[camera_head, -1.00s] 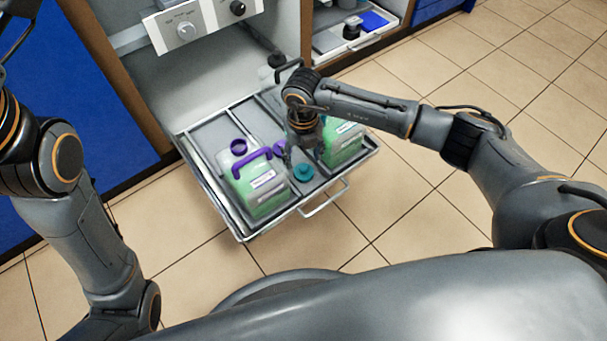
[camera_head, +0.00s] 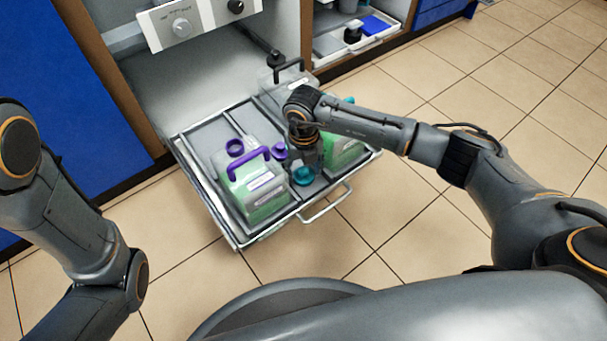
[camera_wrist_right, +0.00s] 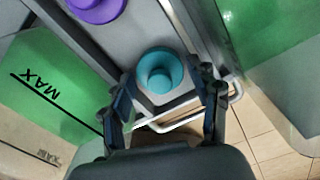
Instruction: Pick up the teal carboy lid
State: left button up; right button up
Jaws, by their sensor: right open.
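The teal carboy lid (camera_head: 302,176) lies on the strip of tray between two carboys. It also shows in the right wrist view (camera_wrist_right: 160,72), round with a raised knob, just beyond my fingertips. My right gripper (camera_wrist_right: 166,92) is open, with one finger on each side of the lid's near part in that view. In the head view my right gripper (camera_head: 303,168) points down over the lid and partly hides it. I cannot tell whether the fingers touch it. My left arm is at the left edge of the head view, and its gripper is out of sight.
A purple-handled carboy (camera_head: 255,185) with green liquid stands left of the lid. Another green carboy (camera_head: 343,148) stands to the right. A purple lid (camera_head: 279,151) lies behind the teal one. The pulled-out tray (camera_head: 233,240) has a front handle (camera_head: 328,207). The tiled floor in front is clear.

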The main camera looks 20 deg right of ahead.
jog(key=c, duration=0.6)
